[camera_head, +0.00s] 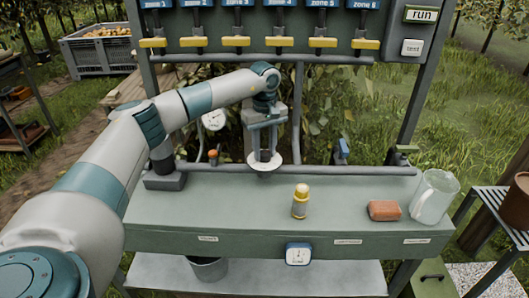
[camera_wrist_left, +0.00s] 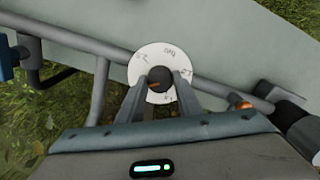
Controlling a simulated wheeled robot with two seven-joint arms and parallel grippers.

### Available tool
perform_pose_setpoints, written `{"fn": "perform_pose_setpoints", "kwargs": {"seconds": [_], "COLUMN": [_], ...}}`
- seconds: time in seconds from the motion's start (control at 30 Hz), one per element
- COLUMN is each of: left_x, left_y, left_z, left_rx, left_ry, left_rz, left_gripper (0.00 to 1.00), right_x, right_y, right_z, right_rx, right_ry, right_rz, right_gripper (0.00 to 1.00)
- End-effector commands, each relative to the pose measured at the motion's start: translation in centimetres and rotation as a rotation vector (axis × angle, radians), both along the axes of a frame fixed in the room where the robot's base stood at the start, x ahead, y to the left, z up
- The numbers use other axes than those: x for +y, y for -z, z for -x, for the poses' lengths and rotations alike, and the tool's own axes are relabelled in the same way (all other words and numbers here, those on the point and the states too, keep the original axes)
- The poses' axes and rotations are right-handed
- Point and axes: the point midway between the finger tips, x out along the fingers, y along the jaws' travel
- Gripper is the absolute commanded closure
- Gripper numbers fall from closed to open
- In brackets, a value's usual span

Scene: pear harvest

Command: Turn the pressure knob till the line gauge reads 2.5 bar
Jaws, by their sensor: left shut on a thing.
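The pressure knob is a dark round cap (camera_wrist_left: 161,77) with an orange mark, in the middle of a white marked dial plate (camera_wrist_left: 150,56). In the head view the white plate (camera_head: 256,166) shows under my left gripper (camera_head: 265,153), which hides the knob. In the wrist view my left gripper (camera_wrist_left: 161,84) has one finger on each side of the knob and is shut on it. A round white gauge (camera_head: 214,119), probably the line gauge, stands on the pipe left of the gripper; its reading is too small to tell. My right gripper is not in view.
Yellow zone levers (camera_head: 237,42) hang above. An orange-topped fitting (camera_head: 213,157) and a blue valve (camera_head: 342,150) flank the gripper along the pipe.

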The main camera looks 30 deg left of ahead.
Motion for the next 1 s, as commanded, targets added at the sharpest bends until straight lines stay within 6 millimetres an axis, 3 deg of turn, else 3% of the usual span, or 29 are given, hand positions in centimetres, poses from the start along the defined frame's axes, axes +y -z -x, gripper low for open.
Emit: {"fn": "perform_pose_setpoints", "kwargs": {"seconds": [0.77,1.0], "left_x": [0.0,0.0], "left_y": [-0.1,-0.1], "left_z": [-0.1,-0.1], "left_rx": [-0.003,-0.004], "left_ry": [0.734,0.946], "left_rz": [0.000,0.000], "left_gripper": [0.91,0.91], "right_x": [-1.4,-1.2], "right_y": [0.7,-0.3], "right_z": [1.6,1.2], "right_rx": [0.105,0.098], "right_ry": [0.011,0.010], "right_rz": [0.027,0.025], "right_gripper": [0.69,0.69]}}
